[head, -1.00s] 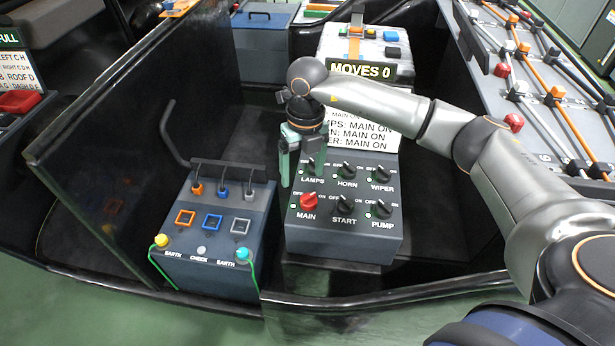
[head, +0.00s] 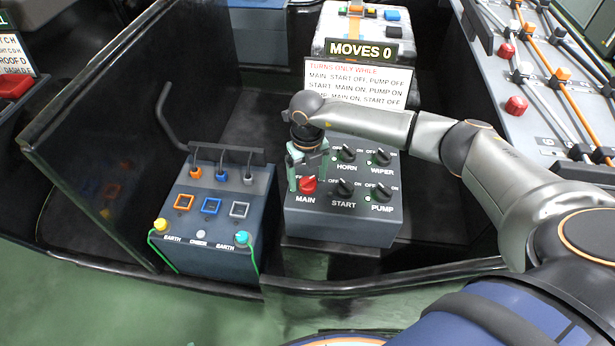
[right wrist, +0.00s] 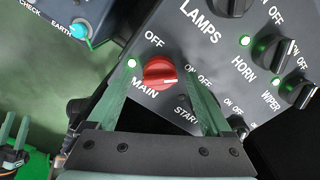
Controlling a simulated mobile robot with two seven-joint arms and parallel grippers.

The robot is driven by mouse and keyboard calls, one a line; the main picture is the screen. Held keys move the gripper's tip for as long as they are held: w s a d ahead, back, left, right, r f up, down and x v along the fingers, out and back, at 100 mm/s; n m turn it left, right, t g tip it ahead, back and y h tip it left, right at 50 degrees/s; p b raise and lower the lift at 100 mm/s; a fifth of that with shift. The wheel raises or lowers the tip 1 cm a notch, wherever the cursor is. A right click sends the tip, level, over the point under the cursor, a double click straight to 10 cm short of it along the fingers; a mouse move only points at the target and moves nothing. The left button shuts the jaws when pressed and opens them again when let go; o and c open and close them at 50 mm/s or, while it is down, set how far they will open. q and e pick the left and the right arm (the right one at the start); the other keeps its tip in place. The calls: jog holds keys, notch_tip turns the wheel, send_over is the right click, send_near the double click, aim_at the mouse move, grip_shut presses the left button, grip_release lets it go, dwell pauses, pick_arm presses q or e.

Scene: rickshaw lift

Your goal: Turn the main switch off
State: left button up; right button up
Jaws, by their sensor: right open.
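The red MAIN switch (head: 308,186) is a knob at the front left of the grey switch box (head: 345,224). It also shows in the right wrist view (right wrist: 158,73), with its white mark toward the ON side and a green lamp lit beside it. My right gripper (head: 306,184) is open over it, pointing down. In the right wrist view its two green fingers lie on either side of the knob, slightly toward the viewer. I cannot tell whether they touch it.
The START (head: 344,188), PUMP (head: 381,192), HORN (head: 347,153) and WIPER (head: 381,157) knobs are close by. LAMPS (right wrist: 233,6) shows in the wrist view. A box with EARTH plugs (head: 213,230) stands left. A sign (head: 357,85) lists turning rules; the counter reads MOVES 0.

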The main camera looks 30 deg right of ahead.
jog(key=shift+f, duration=0.25)
grip_shut()
dwell(0.6)
